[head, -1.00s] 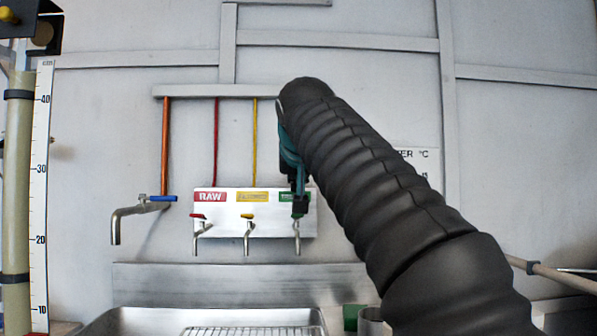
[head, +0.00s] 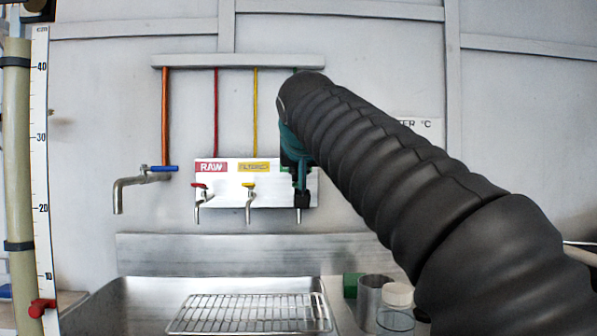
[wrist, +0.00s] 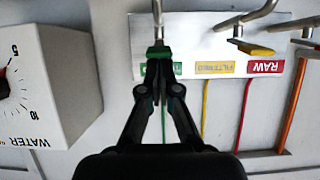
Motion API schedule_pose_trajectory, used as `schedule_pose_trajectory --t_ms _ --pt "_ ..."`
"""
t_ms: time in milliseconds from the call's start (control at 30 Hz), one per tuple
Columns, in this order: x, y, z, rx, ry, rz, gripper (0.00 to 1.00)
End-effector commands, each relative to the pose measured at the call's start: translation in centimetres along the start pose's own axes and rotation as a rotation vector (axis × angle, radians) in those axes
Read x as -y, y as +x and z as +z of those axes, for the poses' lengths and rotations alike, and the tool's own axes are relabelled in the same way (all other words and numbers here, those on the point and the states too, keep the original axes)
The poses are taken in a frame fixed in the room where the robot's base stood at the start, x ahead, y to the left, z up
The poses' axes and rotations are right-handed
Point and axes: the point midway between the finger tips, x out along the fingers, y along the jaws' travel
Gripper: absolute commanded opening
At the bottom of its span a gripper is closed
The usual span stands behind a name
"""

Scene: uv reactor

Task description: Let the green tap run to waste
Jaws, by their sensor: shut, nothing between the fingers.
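The green tap's spout end (head: 299,215) shows just below my gripper (head: 301,198) in the head view, at the right of the white tap panel (head: 225,197). My gripper hides the rest of that tap there. In the wrist view, which is upside down, the fingers of my gripper (wrist: 158,38) are together, right at the green tap's lever (wrist: 158,50). Whether they touch it I cannot tell. The green label (wrist: 177,68) is partly covered. The metal sink (head: 130,300) lies below the taps; I see no water running.
The red tap (head: 199,188) and yellow tap (head: 249,188) are left of my gripper; a blue-handled tap (head: 130,182) is further left. A wire rack (head: 245,314) lies in the sink. A metal cup (head: 374,296) and a glass jar (head: 396,318) stand right of it. A water dial box (wrist: 65,80) is beside the panel.

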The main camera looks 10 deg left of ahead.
Motion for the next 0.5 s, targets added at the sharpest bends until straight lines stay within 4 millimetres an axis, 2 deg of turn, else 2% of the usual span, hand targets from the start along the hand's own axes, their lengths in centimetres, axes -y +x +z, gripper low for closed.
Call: schedule_pose_trajectory --t_ms 500 --pt "0.0 0.4 2.1 -0.167 0.002 0.0 0.0"
